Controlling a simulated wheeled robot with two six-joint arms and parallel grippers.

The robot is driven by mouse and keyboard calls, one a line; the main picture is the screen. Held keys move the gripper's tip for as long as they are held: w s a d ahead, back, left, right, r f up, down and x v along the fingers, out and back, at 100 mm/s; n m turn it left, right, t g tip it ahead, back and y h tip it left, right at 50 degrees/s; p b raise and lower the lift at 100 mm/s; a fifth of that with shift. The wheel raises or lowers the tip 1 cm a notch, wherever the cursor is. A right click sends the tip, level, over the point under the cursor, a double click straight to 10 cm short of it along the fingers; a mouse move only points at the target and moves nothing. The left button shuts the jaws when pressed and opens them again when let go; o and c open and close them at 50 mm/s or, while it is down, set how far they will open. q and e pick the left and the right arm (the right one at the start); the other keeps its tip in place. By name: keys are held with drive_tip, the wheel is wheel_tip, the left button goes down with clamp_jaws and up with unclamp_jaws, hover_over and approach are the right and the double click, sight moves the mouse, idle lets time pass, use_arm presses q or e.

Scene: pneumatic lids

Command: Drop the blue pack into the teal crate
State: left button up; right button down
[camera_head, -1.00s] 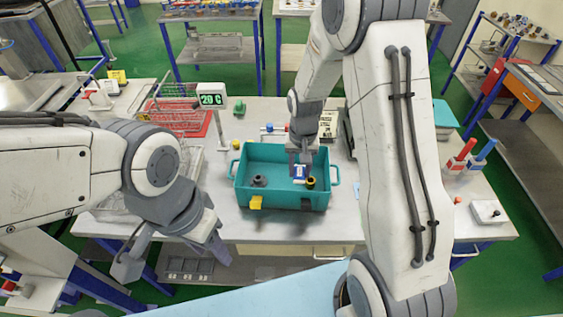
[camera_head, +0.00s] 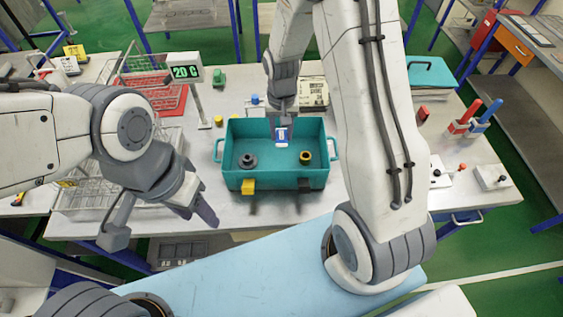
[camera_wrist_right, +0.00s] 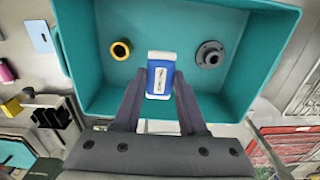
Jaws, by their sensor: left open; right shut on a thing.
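The blue pack (camera_head: 281,136), blue with white ends and a pale label, is held between the fingers of my right gripper (camera_wrist_right: 160,92). In the head view the right gripper (camera_head: 281,122) points down over the teal crate (camera_head: 237,183). In the right wrist view the pack (camera_wrist_right: 160,76) appears over the crate's inside, seemingly above its floor; the exact height I cannot tell. The crate (camera_wrist_right: 284,40) also holds a grey flanged part (camera_head: 248,161) and a yellow ring (camera_head: 305,157). My left gripper (camera_head: 160,215) is open and empty, left of the crate.
Wire baskets (camera_head: 100,165) and a red tray (camera_head: 160,98) stand left of the crate. A display reading 20 G (camera_head: 186,73) rises behind them.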

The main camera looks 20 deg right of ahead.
drive_tip(key=shift+f, duration=0.6)
drive_tip(key=shift+c, duration=1.9)
unclamp_jaws()
drive_tip(key=shift+r, duration=0.15)
drive_tip(key=shift+r+b, duration=0.3)
drive_tip(key=shift+r, duration=0.05)
wheel_tip(320, 180, up, 10)
drive_tip(key=b, duration=0.2)
drive_tip(key=shift+f, duration=0.2)
drive_tip(key=shift+s, duration=0.1)
